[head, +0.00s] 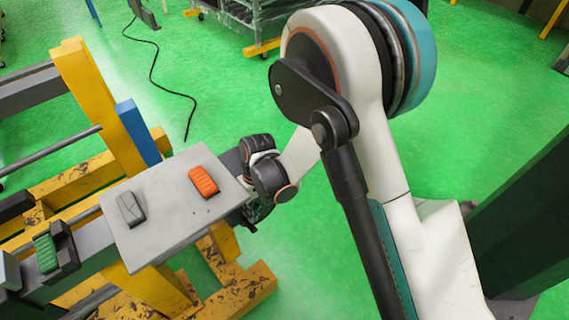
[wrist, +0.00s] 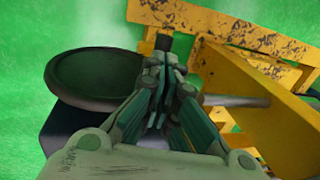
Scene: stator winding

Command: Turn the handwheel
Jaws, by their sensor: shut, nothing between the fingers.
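The handwheel (wrist: 95,78) is a dark round disc with a raised rim, at the left of the wrist view. My gripper (wrist: 164,52) is shut and empty, its fingers together just right of the wheel's rim. I cannot tell whether the fingers touch the rim. Below the wheel, a dark body is partly hidden by my gripper. In the head view, my arm reaches down to the right end of the grey plate. There the plate and my wrist hide most of the gripper, and the handwheel is not clearly visible.
A yellow, worn frame (wrist: 225,70) with a grey rod stands close right of my gripper. In the head view, the grey plate (head: 160,235) carries an orange block (head: 203,182) and a grey block (head: 130,209). A black cable (head: 153,65) lies on the open green floor.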

